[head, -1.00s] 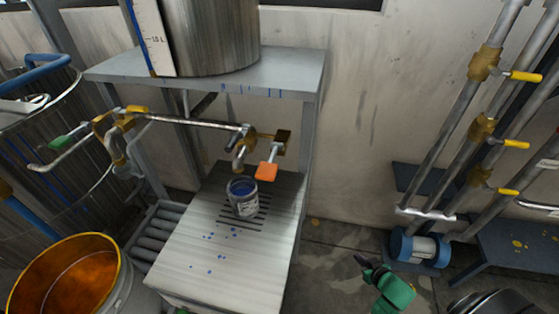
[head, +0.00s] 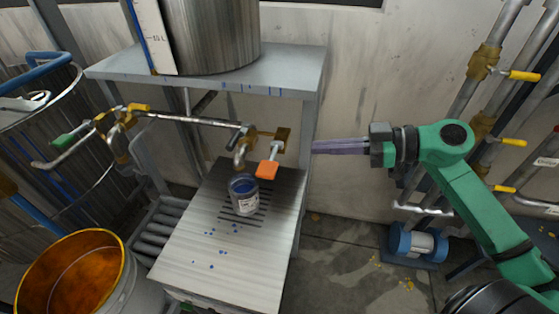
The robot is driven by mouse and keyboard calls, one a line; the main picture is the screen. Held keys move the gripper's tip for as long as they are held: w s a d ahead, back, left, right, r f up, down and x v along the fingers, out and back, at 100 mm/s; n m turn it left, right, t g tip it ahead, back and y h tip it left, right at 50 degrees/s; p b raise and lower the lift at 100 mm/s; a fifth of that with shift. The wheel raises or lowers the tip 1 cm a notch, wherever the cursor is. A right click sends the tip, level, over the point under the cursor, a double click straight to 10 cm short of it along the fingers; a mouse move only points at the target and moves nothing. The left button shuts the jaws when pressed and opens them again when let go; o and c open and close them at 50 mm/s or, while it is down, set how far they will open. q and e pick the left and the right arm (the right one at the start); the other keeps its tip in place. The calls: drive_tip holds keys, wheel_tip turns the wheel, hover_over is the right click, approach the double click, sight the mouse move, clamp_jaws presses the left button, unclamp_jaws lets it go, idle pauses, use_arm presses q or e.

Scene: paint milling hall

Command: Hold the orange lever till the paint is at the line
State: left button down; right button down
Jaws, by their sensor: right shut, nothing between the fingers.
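The orange lever (head: 267,169) hangs from the brass valve at the end of the pipe, over the back of the metal stand. A small glass jar (head: 244,193) with blue paint in it and a pale label stands on the slotted stand, under the spout (head: 240,155). I cannot make out a fill line on the jar. My right gripper (head: 316,147) is shut and empty, to the right of the lever and apart from it, its fingers pointing left. My left gripper is not in view.
A steel tank (head: 208,35) with a level scale stands on the shelf (head: 285,70) above. An orange paint bucket (head: 122,285) is at the lower left. Yellow-handled pipes (head: 507,138) line the right wall. Blue drops spot the stand top (head: 185,262).

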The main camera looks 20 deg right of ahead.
drive_tip(key=p, duration=0.3)
hover_over(259, 166)
drive_tip(key=s+d, duration=0.2)
drive_tip(key=d, duration=0.2)
drive_tip(key=f, duration=0.6)
drive_tip(key=shift+s+f, duration=0.2)
drive_tip(key=shift+s+f+n, duration=0.1)
drive_tip(key=shift+f+n, duration=0.2)
drive_tip(key=shift+f, duration=0.1)
wheel_tip(259, 166, down, 4)
drive_tip(key=shift+s+a+r+n+t+h+p, duration=0.15)
drive_tip(key=shift+n+t+p, duration=0.15)
drive_tip(key=shift+n, duration=0.25)
drive_tip(key=shift+d+r+n+t+h+p, duration=0.15)
drive_tip(key=shift+n+t, duration=0.15)
drive_tip(key=shift+n, duration=0.25)
drive_tip(key=shift+a, duration=0.1)
idle(0.6)
